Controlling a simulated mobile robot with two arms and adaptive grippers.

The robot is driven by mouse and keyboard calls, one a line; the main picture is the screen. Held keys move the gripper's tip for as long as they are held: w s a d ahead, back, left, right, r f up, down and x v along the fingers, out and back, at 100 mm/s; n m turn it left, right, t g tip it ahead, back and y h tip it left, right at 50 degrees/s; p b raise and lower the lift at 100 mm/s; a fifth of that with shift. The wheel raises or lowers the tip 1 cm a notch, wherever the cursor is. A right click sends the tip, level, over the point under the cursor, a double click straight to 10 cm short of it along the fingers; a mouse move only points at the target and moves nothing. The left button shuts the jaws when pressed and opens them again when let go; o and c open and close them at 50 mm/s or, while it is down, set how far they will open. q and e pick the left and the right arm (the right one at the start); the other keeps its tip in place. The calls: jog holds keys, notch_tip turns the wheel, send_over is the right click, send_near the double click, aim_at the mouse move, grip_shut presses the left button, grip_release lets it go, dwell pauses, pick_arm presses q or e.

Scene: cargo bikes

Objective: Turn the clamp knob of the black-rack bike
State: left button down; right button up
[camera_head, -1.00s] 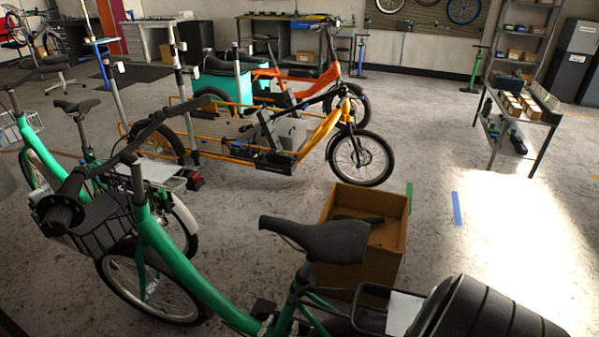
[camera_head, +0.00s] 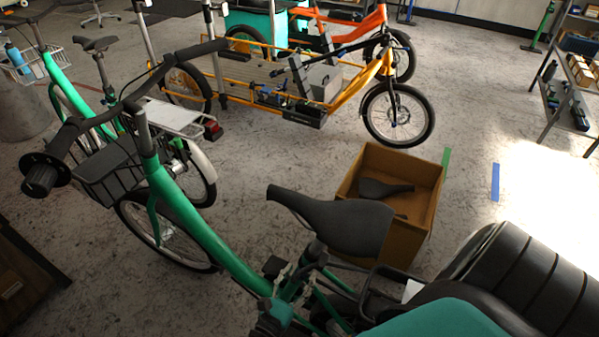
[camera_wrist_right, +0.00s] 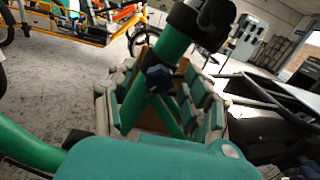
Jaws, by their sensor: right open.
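The near green bike (camera_head: 205,240) has a black saddle (camera_head: 335,217) and a black rack (camera_head: 375,285) behind it. In the right wrist view its green seat tube (camera_wrist_right: 175,42) runs up to a dark clamp. A dark blue knob (camera_wrist_right: 158,78) sits on the tube below that clamp. My right gripper (camera_wrist_right: 160,100) is open, with one teal-padded finger on each side of the tube and knob. I cannot tell whether the fingers touch them. A teal part of my right arm (camera_head: 440,318) shows at the bottom of the head view. My left gripper is out of view.
A cardboard box (camera_head: 410,235) with a saddle in it stands beyond the bike. A second green bike with a white rack (camera_head: 172,117) stands at the left. A yellow cargo bike (camera_head: 340,100) stands farther back. The floor around the blue tape (camera_head: 495,182) is clear.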

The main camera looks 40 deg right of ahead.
grip_shut()
jog(key=shift+m, duration=2.2)
grip_release()
jog(key=shift+d, duration=0.1)
jog(key=v, duration=0.7)
jog(key=shift+a, duration=0.3)
jog(key=shift+s, duration=0.1)
